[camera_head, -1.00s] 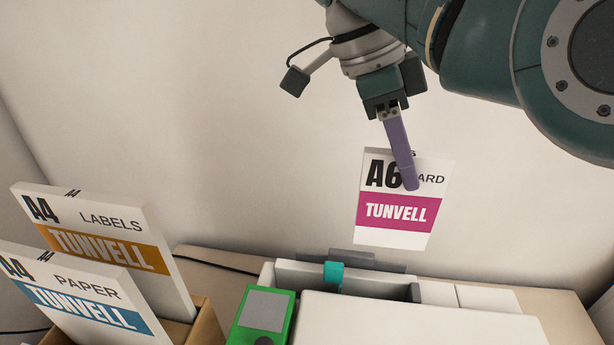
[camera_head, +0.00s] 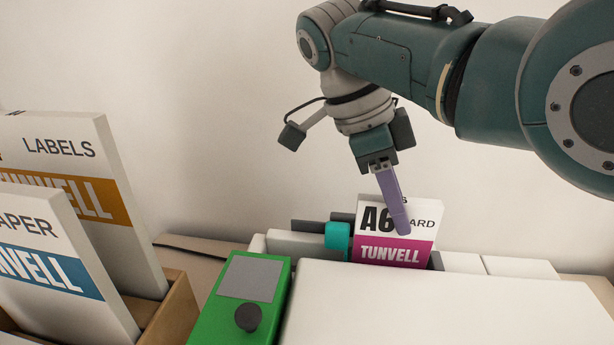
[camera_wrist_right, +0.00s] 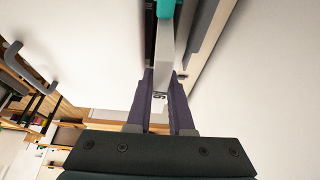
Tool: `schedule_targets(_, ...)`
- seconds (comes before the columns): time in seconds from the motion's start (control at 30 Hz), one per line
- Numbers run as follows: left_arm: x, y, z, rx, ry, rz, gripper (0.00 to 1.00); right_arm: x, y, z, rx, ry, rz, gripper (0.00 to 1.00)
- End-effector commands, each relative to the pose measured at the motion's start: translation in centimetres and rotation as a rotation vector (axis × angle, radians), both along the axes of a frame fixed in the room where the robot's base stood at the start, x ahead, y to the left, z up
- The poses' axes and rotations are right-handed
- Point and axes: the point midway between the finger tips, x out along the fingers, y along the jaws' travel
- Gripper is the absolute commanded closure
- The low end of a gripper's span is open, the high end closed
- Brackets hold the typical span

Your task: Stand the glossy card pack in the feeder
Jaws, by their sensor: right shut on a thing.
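The glossy card pack (camera_head: 393,252) is a white block with "A6", "CARD" and a magenta "TUNVELL" band. It stands roughly upright with its lower part hidden behind the front of the white feeder (camera_head: 440,305), at the feeder's slot. My right gripper (camera_head: 402,230) is shut on the pack's upper part, one purple finger across its face. In the right wrist view the two purple fingers hold the pack edge-on (camera_wrist_right: 160,95). A teal guide (camera_head: 338,240) is close to the left of the pack. Whether the pack touches the slot floor is hidden. My left gripper is not in view.
A green device (camera_head: 252,298) with a grey screen and black knob stands left of the feeder. A cardboard box (camera_head: 172,318) at the left holds the A4 labels pack (camera_head: 115,215) and A4 paper pack (camera_head: 50,265). A plain wall is behind.

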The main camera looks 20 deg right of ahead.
Motion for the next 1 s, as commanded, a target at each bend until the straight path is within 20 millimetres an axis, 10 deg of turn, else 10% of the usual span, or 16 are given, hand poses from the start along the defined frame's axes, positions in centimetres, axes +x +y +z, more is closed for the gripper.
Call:
schedule_targets(0.7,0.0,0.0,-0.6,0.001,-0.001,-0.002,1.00,0.0,0.0,-1.1,0.000,-0.002,0.001,1.00)
schedule_targets(0.73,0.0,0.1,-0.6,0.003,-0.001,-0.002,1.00,0.0,0.0,-1.1,0.000,-0.001,0.000,0.77)
schedule_targets(1.0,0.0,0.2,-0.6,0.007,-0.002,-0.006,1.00,0.0,0.0,-1.1,0.000,-0.001,0.000,0.50)
